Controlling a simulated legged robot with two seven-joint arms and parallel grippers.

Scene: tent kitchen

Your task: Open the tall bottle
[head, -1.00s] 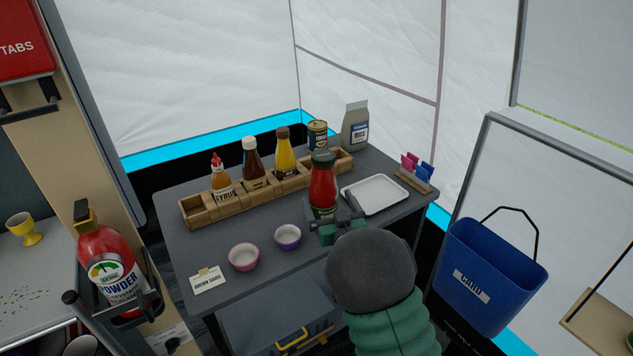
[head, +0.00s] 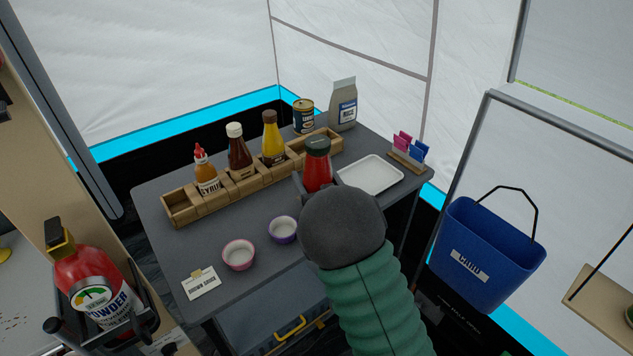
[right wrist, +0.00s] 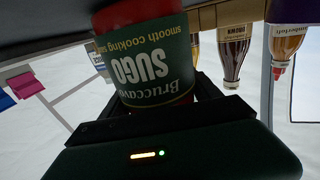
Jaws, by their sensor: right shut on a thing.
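A tall red sauce bottle (head: 318,176) with a dark green cap (head: 317,146) stands upright at the table's near right, beside a white tray. The cap is on. In the head view my right arm covers its lower part and most of my right gripper (head: 308,190). In the right wrist view, which is upside down, the bottle's green SUGO label (right wrist: 150,65) sits between the jaws of my right gripper (right wrist: 155,103), which is shut on the bottle. My left gripper is not in view.
A wooden rack (head: 240,185) behind holds several sauce bottles. A can (head: 303,117) and a grey bag (head: 343,105) stand behind it. The white tray (head: 371,174) is right of the bottle. Two bowls (head: 238,254) (head: 283,229) are at the front left. A blue bin (head: 487,252) hangs right.

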